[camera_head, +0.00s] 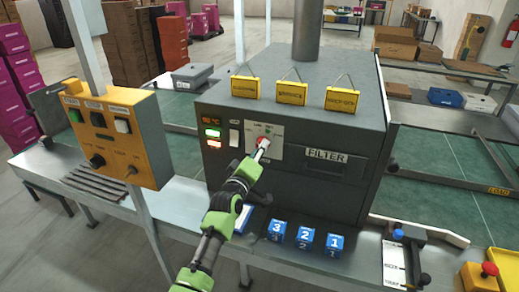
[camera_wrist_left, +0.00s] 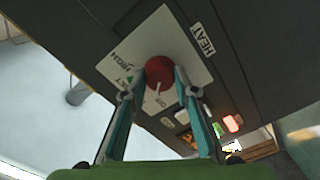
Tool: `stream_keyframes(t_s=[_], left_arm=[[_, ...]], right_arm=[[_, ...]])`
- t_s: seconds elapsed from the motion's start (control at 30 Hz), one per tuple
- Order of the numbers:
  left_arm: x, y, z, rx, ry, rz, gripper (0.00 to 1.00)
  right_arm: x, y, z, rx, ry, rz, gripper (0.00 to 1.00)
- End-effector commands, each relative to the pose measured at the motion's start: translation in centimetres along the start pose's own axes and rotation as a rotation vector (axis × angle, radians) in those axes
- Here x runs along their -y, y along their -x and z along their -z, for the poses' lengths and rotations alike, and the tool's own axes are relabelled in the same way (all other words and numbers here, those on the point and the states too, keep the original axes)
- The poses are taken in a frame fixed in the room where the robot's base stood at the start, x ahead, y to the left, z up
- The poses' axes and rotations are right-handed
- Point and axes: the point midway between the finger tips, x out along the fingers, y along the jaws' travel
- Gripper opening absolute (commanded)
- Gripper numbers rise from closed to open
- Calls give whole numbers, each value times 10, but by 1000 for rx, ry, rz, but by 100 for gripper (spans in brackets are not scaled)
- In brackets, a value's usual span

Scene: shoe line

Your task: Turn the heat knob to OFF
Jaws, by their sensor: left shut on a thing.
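The red heat knob (camera_head: 263,141) is on a white plate on the front of the dark grey machine (camera_head: 330,120). In the left wrist view the knob (camera_wrist_left: 163,68) sits between my fingertips, beside the HEAT label (camera_wrist_left: 203,40). My left gripper (camera_head: 260,152) reaches up to it from below and is shut on the knob; it also shows in the left wrist view (camera_wrist_left: 164,80). The word OFF shows on the plate just below the fingertips in that view. The fingers hide part of the dial, and I cannot tell the knob's exact setting. My right gripper is out of view.
A yellow control box (camera_head: 112,140) stands left of the machine. Blue numbered blocks (camera_head: 305,238) sit on the ledge below it. A FILTER panel with a handle (camera_head: 325,162) is right of the knob. Yellow tags (camera_head: 291,92) hang above. Lit displays (camera_head: 212,134) are left of the knob.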

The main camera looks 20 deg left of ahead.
Motion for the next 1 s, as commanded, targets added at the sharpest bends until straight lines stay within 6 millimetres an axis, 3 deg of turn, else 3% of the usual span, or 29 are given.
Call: stream_keyframes(t_s=[0.5,1.0], left_arm=[[-1,0,0,0,357,1,6],[0,0,0,0,430,1,6]], right_arm=[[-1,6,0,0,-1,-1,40],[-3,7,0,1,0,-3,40]])
